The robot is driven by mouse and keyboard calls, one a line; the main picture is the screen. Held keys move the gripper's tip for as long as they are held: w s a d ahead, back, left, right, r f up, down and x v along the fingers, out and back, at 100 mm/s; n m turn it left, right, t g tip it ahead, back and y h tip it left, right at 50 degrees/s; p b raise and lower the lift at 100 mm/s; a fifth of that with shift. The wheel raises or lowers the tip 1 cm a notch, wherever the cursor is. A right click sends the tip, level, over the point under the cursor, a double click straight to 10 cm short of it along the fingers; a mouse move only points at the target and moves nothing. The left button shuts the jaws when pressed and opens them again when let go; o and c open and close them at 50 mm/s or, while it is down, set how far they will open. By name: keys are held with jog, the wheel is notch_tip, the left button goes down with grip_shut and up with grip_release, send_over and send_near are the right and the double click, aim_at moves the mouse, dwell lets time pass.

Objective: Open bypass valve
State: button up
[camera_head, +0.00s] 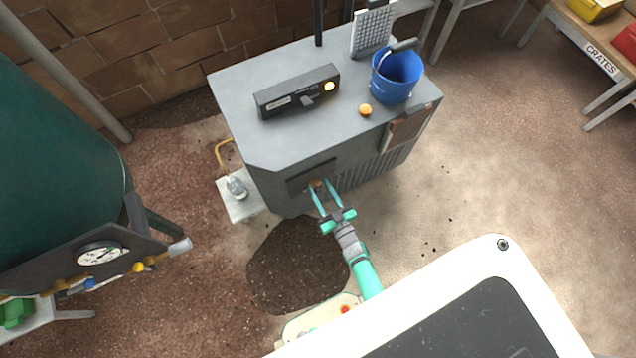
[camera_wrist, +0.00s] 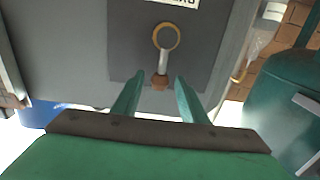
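My gripper (camera_head: 321,186) is open at the front face of the grey cabinet (camera_head: 285,152), its two teal fingers spread. A small orange-brown fitting (camera_head: 315,183) shows at the fingertips. In the wrist view, the fingers (camera_wrist: 161,86) stand on either side of a brown hub (camera_wrist: 160,81), with gaps left between. A pale stem runs from the hub to a yellow ring (camera_wrist: 167,37), against a dark panel (camera_wrist: 125,50). A white label (camera_wrist: 185,3) above the ring is cut off and unreadable. I cannot tell for certain that this is the bypass valve.
A blue bucket (camera_head: 397,75), an orange ball-like thing (camera_head: 365,110) and a dark box (camera_head: 297,92) sit on the cabinet. A green tank (camera_head: 50,170) with a gauge (camera_head: 101,254) stands left. Dark soil (camera_head: 297,270) lies below my arm.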

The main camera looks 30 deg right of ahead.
jog(key=c, duration=0.5)
jog(key=shift+c, duration=0.2)
jog(key=shift+d+f+m, duration=0.15)
jog(key=shift+d+m, duration=0.75)
jog(key=shift+m, duration=0.6)
jog(key=shift+d+f+m, duration=0.2)
jog(key=shift+d+m, duration=0.2)
jog(key=shift+m, duration=0.4)
jog(key=shift+d+f+m, duration=0.15)
jog(key=shift+d+m, duration=0.2)
jog(key=shift+m, duration=0.45)
